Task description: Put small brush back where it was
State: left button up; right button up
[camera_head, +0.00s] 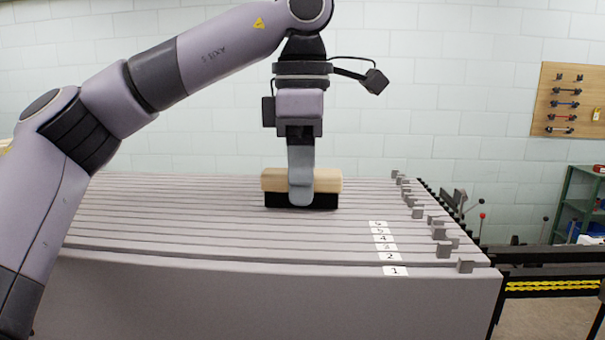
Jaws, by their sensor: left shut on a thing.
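The small brush (328,181) has a pale wooden back and dark bristles below. It is over the ridged grey surface (160,225), right of the surface's middle. My left gripper (301,190) points straight down and is shut on the brush; one finger shows across its near side. The bristles look to be at or just above the surface; I cannot tell if they touch. My right gripper is not in the view.
White labels with numbers (395,271) sit on the ridges at the right. Several small grey blocks (465,266) stand along the right edge. A wooden tool board (568,100) hangs on the wall, with a green shelf (580,205) below it.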

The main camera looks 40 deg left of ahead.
pick_arm(q)
jog(key=shift+f, duration=0.2)
jog(key=o, duration=1)
jog(key=shift+b, duration=0.35)
jog(key=shift+w+a+r+p, duration=0.1)
jog(key=shift+r+p, duration=0.35)
jog(key=shift+r, duration=3.15)
